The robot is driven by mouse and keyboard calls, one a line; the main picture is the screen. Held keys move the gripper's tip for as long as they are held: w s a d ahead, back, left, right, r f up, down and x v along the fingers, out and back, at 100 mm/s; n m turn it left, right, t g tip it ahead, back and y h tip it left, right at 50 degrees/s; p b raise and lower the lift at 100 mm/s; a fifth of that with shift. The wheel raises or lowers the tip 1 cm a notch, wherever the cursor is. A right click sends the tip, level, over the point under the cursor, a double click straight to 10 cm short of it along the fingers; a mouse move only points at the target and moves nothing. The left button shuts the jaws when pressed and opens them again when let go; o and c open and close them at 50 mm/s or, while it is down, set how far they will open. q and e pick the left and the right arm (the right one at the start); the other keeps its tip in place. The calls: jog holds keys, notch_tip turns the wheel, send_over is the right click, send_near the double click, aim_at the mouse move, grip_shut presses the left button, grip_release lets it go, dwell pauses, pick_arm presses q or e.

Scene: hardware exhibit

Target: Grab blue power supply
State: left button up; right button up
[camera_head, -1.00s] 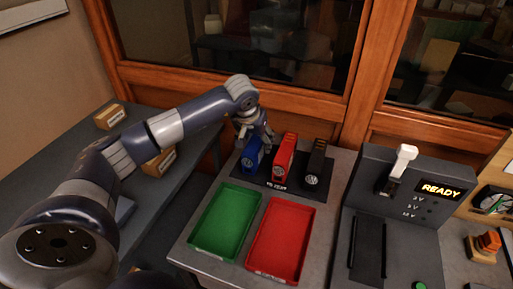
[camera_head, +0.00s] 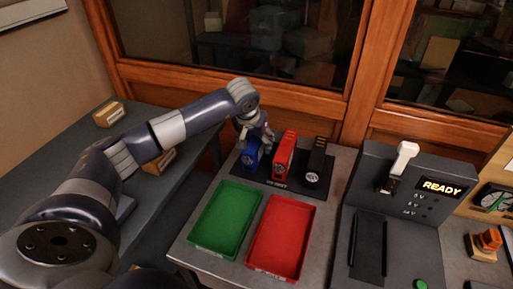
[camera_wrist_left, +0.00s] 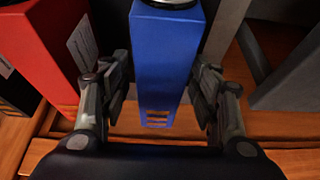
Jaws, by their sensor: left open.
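The blue power supply (camera_head: 250,155) stands upright at the left end of a row on a black mat (camera_head: 291,186) in the head view. My left gripper (camera_head: 257,139) is over it from above and behind. In the left wrist view the blue power supply (camera_wrist_left: 166,60) fills the middle, between the two open fingers of my left gripper (camera_wrist_left: 162,88). A gap shows on each side of it. My right gripper is not in view.
The red power supply (camera_head: 284,157) stands close beside the blue one, then a black one (camera_head: 316,160). A green tray (camera_head: 226,218) and a red tray (camera_head: 281,237) lie in front. A grey test station (camera_head: 395,215) reading READY stands to the right.

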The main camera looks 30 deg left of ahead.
pick_arm(q)
jog(key=shift+c, duration=0.3)
grip_shut()
jog(key=shift+r, duration=0.1)
